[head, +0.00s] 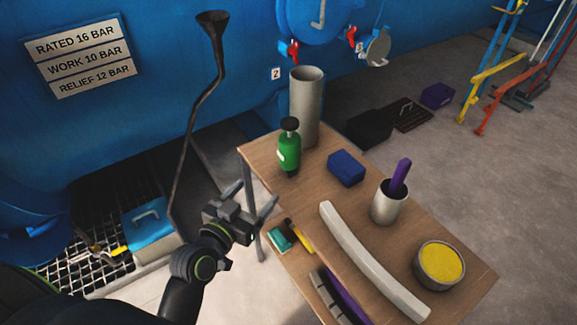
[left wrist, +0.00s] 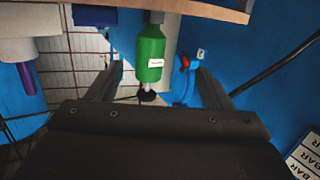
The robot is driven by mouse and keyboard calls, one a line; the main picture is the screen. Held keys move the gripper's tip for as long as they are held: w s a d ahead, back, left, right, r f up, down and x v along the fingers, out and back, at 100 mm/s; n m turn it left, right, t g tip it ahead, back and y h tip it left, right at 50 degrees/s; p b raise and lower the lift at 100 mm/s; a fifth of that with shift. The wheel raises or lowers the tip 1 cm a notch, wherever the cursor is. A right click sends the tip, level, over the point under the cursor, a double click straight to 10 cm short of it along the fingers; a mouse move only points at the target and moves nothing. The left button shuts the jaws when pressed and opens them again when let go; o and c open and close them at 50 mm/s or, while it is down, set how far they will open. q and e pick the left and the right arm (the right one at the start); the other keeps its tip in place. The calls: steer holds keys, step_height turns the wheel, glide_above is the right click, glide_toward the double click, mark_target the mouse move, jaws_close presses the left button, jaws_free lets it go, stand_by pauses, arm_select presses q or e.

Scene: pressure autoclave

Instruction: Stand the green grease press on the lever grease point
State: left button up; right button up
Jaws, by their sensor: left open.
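The green grease press (head: 289,150), with a black cap and a white label, stands upright on the wooden table near its far left corner. In the left wrist view the press (left wrist: 150,55) appears upside down, framed between the fingers. My left gripper (head: 253,198) is open and empty, off the table's left edge, on the near side of the press and apart from it. A dark bent lever (head: 192,115) with a funnel-like cup (head: 212,22) on top rises left of the table. I cannot tell for sure which part is the grease point. My right gripper is out of view.
A grey cylinder (head: 305,105) stands close behind the press. A blue box (head: 346,167), a cup (head: 388,206) with a purple item, a pale curved bar (head: 365,258) and a yellow-filled tin (head: 440,265) occupy the table (head: 462,298).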

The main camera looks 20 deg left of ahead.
arm_select(q)
steer(key=t, duration=0.1)
glide_toward(283, 150)
steer(key=shift+m+h, duration=0.3)
steer(key=w, duration=0.2)
steer(key=w+d+p, duration=0.1)
steer(key=w, duration=0.5)
steer(key=shift+w+d+f, duration=0.2)
steer(key=shift+w+d+p, duration=0.2)
steer(key=shift+w+p, duration=0.05)
steer(key=shift+w, duration=0.7)
steer(key=shift+w+d+p, duration=0.25)
steer(key=shift+w, duration=0.7)
steer(key=shift+w+d+p, duration=0.2)
steer(key=shift+w+p, duration=0.05)
steer(key=shift+w, duration=0.75)
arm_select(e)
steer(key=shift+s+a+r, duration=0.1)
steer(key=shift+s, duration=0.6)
arm_select(q)
steer(key=shift+c, duration=0.2)
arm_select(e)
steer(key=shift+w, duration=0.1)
arm_select(q)
steer(key=shift+r, duration=0.15)
steer(key=c, duration=1.4)
